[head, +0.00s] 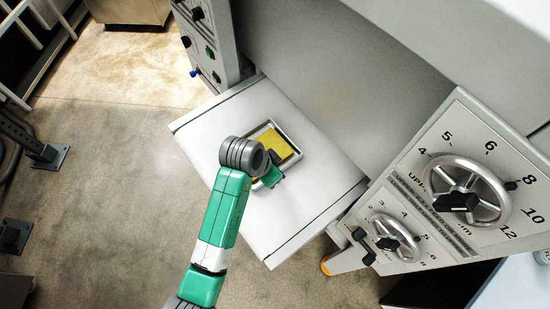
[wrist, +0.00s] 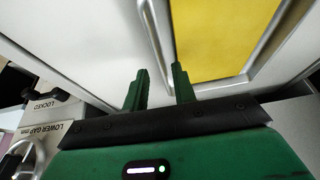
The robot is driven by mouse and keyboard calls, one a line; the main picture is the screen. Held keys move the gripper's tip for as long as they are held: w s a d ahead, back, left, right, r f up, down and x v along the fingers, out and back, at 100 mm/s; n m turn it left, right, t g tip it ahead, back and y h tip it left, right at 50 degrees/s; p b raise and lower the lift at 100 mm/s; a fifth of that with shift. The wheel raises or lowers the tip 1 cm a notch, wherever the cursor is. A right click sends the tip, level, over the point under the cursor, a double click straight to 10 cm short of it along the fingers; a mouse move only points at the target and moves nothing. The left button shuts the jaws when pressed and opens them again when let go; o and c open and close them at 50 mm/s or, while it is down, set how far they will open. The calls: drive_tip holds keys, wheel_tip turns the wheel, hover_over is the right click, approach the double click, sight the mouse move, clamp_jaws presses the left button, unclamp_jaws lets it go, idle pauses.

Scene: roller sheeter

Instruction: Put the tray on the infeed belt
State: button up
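The silver tray (head: 294,146) with a flat yellow sheet or slab (head: 268,140) in it lies on the pale infeed belt (head: 225,125). In the wrist view the tray's rim (wrist: 262,48) and the yellow piece (wrist: 212,35) fill the upper right, with bare belt (wrist: 95,35) to the left. My gripper (wrist: 160,88) is at the near corner of the tray, its two dark green fingers apart with a gap between them. In the head view my wrist partly hides the tray's near side. I cannot tell whether a finger touches the rim.
The sheeter's panel with handwheels (head: 468,192) stands right of the belt. A grey control post (head: 205,45) with knobs stands at its far left corner. The machine housing (head: 340,80) rises behind the belt. Open floor (head: 110,190) lies to the left.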

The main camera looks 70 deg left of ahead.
drive_tip(key=v, duration=0.9)
drive_tip(key=shift+r+p, duration=0.25)
drive_tip(key=shift+p, duration=0.05)
drive_tip(key=shift+s, duration=0.1)
